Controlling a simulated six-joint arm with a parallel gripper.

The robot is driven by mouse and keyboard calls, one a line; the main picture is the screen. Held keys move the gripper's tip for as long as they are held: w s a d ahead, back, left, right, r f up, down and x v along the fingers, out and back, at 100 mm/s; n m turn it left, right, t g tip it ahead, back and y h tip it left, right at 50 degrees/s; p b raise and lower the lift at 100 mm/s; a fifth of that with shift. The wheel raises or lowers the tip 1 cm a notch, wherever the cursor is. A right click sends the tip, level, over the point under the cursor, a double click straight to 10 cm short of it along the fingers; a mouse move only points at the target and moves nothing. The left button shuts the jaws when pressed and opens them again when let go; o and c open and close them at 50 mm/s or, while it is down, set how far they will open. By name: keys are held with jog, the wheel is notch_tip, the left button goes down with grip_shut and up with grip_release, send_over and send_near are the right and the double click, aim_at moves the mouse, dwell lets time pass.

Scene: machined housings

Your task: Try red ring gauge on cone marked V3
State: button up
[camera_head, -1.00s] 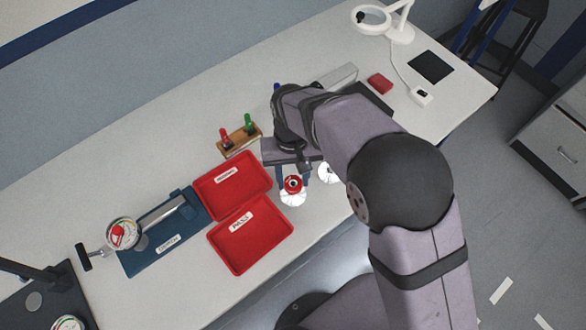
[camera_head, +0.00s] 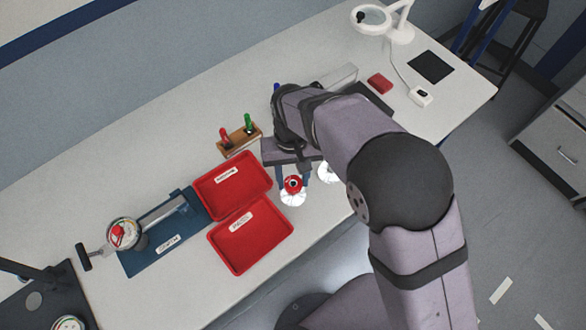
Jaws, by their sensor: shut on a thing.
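The red ring gauge (camera_head: 293,183) sits at the top of a white machined housing (camera_head: 293,199) near the front edge of the bench, by the red trays. My gripper (camera_head: 295,179) points down there, its two dark blue fingers on either side of the ring, and is shut on it. The ring appears to be over or around the housing's cone; how far down it sits cannot be told. A second white housing (camera_head: 327,172) stands just to the right, partly hidden by my arm. No V3 marking is legible on either.
Two labelled red trays (camera_head: 264,259) lie left of the housings. A wooden rack (camera_head: 238,144) with red and green handled pieces stands behind. A blue plate (camera_head: 135,262) with a dial gauge is at left. A magnifier lamp (camera_head: 399,32) and red block (camera_head: 380,84) are at back right.

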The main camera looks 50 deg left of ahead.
jog(key=shift+r, duration=0.2)
jog(key=shift+r+p, duration=1.6)
jog(key=shift+r, duration=0.2)
notch_tip(320, 180, up, 5)
jog(key=p, duration=0.4)
